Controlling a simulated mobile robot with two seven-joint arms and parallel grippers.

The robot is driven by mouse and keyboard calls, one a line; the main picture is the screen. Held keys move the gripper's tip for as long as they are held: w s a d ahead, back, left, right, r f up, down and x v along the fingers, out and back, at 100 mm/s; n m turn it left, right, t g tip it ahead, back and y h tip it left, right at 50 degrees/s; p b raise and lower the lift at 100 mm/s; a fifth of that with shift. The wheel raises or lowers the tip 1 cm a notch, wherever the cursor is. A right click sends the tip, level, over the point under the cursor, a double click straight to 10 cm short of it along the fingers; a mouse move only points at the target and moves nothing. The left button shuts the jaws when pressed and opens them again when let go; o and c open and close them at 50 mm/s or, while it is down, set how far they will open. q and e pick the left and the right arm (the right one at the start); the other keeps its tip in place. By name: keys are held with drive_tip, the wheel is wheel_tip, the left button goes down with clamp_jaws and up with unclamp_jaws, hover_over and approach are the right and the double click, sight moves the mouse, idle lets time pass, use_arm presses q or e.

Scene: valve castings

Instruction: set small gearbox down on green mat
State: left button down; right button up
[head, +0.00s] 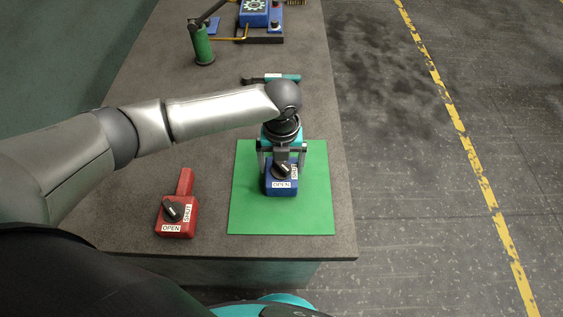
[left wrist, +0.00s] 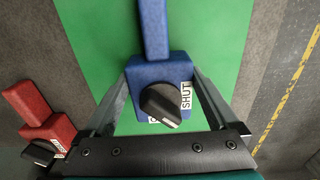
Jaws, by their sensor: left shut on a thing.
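The small gearbox is a blue block (head: 282,193) with a black knob and white OPEN and SHUT labels. In the left wrist view the blue block (left wrist: 152,72) has a long blue handle pointing away. My left gripper (head: 281,165) is shut on it, one finger along each side, pointing down. The green mat (head: 250,215) lies directly beneath the gearbox on the bench. I cannot tell whether the gearbox's underside touches the mat. My right gripper is not in view.
A similar red block (head: 175,228) with a black knob lies left of the mat. A teal-handled tool (head: 285,77) lies beyond the mat. A green cylinder (head: 202,48) and a blue device (head: 254,18) stand at the far end. The bench's right edge is close to the mat.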

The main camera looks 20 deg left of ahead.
use_arm(q)
drive_tip(key=shift+f, duration=0.15)
unclamp_jaws()
drive_tip(key=shift+f, duration=0.1)
wheel_tip(320, 180, up, 15)
drive_tip(key=p, duration=0.2)
drive_tip(key=shift+r, duration=0.2)
idle(0.7)
